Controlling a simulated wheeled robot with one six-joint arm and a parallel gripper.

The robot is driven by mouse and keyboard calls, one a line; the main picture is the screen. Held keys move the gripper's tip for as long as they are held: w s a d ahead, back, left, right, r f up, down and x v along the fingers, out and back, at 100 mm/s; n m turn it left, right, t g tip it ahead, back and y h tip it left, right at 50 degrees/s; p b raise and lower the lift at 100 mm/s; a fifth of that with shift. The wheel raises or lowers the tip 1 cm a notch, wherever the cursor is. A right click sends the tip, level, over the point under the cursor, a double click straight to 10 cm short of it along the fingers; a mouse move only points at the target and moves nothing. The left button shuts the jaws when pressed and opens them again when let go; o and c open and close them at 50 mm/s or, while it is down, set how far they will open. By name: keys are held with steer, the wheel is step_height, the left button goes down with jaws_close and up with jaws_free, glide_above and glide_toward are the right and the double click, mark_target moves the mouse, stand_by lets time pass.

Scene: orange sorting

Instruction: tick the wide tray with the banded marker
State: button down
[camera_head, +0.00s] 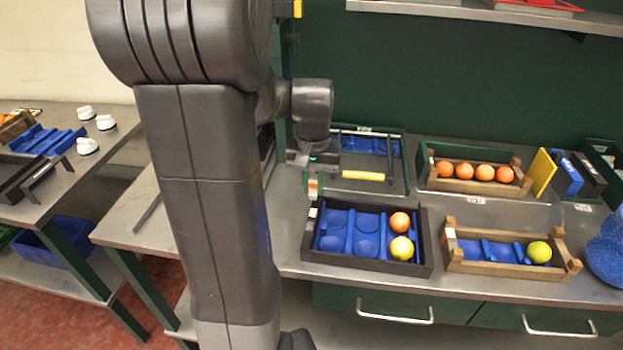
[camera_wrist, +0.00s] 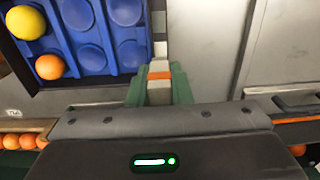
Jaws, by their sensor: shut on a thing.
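My gripper (camera_head: 312,172) is shut on the banded marker (camera_head: 313,188), which is white with an orange band. In the wrist view the marker (camera_wrist: 160,76) stands between the green fingers (camera_wrist: 160,92). The wide tray (camera_head: 428,250) is dark-framed with a blue insert of round hollows. It holds an orange (camera_head: 399,222) and a yellow-green fruit (camera_head: 402,248) in its right column. The marker is near the tray's back left corner. In the wrist view the tray's blue insert (camera_wrist: 95,62) lies to the left of the marker. I cannot tell whether its tip touches anything.
A wooden crate (camera_head: 510,271) with one yellow-green fruit stands right of the wide tray. Behind are a crate of oranges (camera_head: 470,187) and a yellow cylinder (camera_head: 363,176). A blue mesh bag (camera_head: 606,250) is at the far right. Another table (camera_head: 80,185) is at left.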

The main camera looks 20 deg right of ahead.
mark_target(313, 198)
steer(key=shift+w+f+b, duration=0.1)
steer(key=shift+f+b, duration=1.85)
steer(key=shift+f, duration=0.65)
steer(key=shift+f, duration=0.55)
steer(key=shift+w+d, duration=0.4)
steer(key=shift+w, duration=0.25)
stand_by(0.4)
steer(key=shift+s+a+r, duration=0.15)
steer(key=shift+s+a, duration=0.15)
steer(key=shift+s, duration=0.2)
stand_by(0.5)
steer(key=shift+r, duration=0.1)
steer(key=shift+r+p, duration=2.95)
steer(key=shift+r, duration=0.45)
